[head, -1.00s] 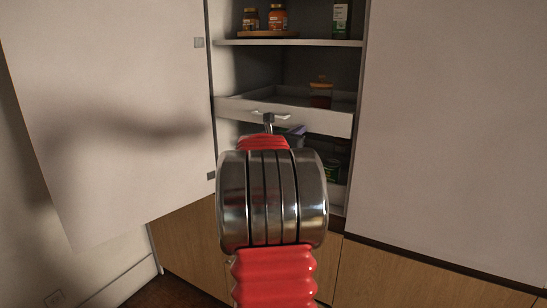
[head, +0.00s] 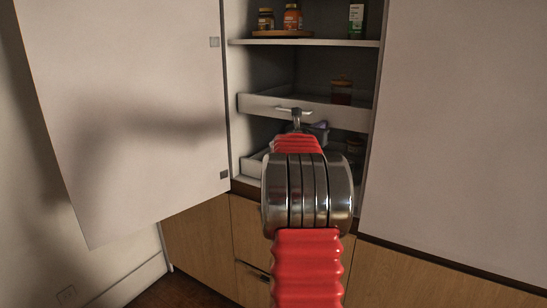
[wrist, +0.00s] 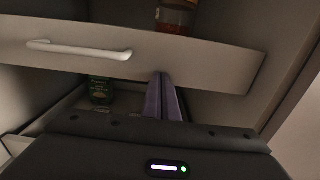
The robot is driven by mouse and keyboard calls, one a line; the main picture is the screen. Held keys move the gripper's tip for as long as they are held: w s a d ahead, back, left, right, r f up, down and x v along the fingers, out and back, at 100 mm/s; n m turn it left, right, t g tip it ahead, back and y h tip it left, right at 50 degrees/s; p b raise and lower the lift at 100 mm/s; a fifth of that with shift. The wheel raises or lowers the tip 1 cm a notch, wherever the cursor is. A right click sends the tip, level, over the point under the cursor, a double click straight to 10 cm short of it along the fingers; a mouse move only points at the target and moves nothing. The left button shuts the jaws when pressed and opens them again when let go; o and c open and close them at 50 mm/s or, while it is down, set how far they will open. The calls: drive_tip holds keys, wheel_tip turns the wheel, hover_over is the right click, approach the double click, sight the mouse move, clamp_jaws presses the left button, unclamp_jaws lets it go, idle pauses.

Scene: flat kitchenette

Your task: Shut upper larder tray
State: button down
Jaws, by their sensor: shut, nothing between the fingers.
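The upper larder tray (head: 345,115) is a pale drawer with a white bar handle (head: 291,109), inside the open tall cupboard. A jar (head: 342,92) with dark red contents stands in it. In the wrist view the tray front (wrist: 205,62) crosses the picture, with the handle (wrist: 80,50) to the left. My gripper (head: 297,113) is at the tray front by the handle. Its purple fingers (wrist: 161,78) are shut and empty, tips against or very near the lower part of the front, right of the handle. Contact is not certain.
The larder door (head: 130,120) stands open on the left. A lower tray (head: 252,166) sits below, partly hidden by my arm. A shelf (head: 320,43) above holds jars (head: 292,17) and a bottle (head: 356,18). A dark green jar (wrist: 100,90) shows below the upper tray.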

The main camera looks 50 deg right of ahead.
drive_tip(key=shift+s+d+r, duration=0.1)
drive_tip(key=shift+d, duration=0.15)
drive_tip(key=shift+a, duration=0.1)
drive_tip(key=s+a, duration=0.1)
drive_tip(key=a, duration=1.3)
drive_tip(key=shift+s+f, duration=0.2)
drive_tip(key=shift+s, duration=0.2)
drive_tip(key=shift+a, duration=0.1)
